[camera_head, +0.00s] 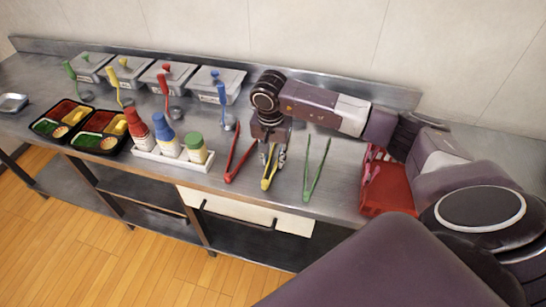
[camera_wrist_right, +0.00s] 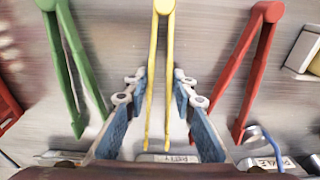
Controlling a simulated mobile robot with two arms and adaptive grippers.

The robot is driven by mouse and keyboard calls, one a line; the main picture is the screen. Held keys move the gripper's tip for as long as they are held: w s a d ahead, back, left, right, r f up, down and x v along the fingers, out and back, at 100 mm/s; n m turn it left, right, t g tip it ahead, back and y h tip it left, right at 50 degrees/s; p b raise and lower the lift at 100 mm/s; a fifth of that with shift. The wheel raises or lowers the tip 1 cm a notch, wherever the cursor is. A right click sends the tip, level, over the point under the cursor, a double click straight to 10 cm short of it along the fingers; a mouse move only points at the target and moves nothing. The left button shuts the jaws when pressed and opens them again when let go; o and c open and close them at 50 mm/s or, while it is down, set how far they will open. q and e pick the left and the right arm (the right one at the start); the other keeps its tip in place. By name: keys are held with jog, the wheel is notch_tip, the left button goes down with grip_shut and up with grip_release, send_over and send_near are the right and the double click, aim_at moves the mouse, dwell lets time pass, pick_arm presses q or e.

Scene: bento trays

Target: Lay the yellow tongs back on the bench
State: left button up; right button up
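The yellow tongs (camera_head: 266,183) lie on the steel bench (camera_head: 335,150), between the red tongs (camera_head: 240,163) and the green tongs (camera_head: 315,172). My right gripper (camera_head: 273,158) is right over the yellow tongs and hides part of them in the head view. In the right wrist view, the yellow tongs (camera_wrist_right: 161,60) run lengthwise between my two blue-padded fingers (camera_wrist_right: 158,88). The fingers stand apart, one on each side, with a visible gap to the tongs. The tongs appear to rest on the bench. My left gripper is not in view.
A red basket (camera_head: 385,190) stands right of the green tongs. A white rack (camera_head: 172,157) with several sauce bottles is to the left. Lidded bins (camera_head: 215,80) with ladles line the back. Filled bento trays (camera_head: 97,142) sit farther left. The red and green tongs flank my right gripper closely.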

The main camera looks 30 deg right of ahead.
jog(key=shift+r, duration=0.1)
dwell(0.3)
jog(key=shift+f+b, duration=0.35)
jog(key=shift+b, duration=0.05)
jog(key=o, duration=1.1)
jog(key=shift+r, duration=0.1)
jog(key=r, duration=0.8)
jog(key=s+a+r, duration=0.1)
jog(key=r, duration=0.2)
jog(key=shift+r, duration=0.4)
